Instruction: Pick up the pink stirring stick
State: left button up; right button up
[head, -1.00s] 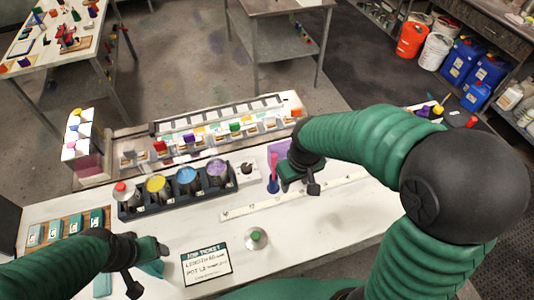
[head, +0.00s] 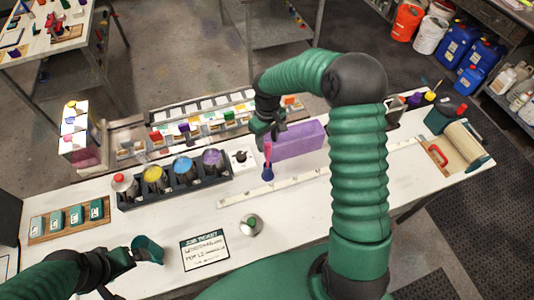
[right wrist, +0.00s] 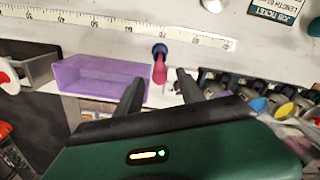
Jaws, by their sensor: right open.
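The pink stirring stick (head: 268,154) stands upright in a small blue holder (head: 267,174) on the white bench. In the right wrist view the stick (right wrist: 159,73) shows ahead of my right gripper (right wrist: 160,80), in the gap between its two spread fingers. In the head view my right gripper (head: 267,137) is just behind and above the stick, its fingers partly hidden. I cannot tell whether it touches the stick. My left gripper (head: 132,256) is at the front left, against a teal cup (head: 149,249); whether it grips the cup is unclear.
A purple box (head: 298,141) stands close to the right of the stick. A black rack (head: 175,186) with several paint pots is to the left. A long ruler (head: 310,181) lies in front. A job ticket (head: 205,251) and a green-topped weight (head: 251,225) lie nearer.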

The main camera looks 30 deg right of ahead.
jog(key=p, duration=0.2)
send_over(268, 161)
jog(key=f, duration=0.4)
jog(key=shift+d+f, duration=0.1)
jog(key=shift+d, duration=0.1)
jog(key=shift+w+d+f, duration=0.1)
jog(key=shift+w+f, duration=0.05)
jog(key=shift+f, duration=0.2)
grip_shut()
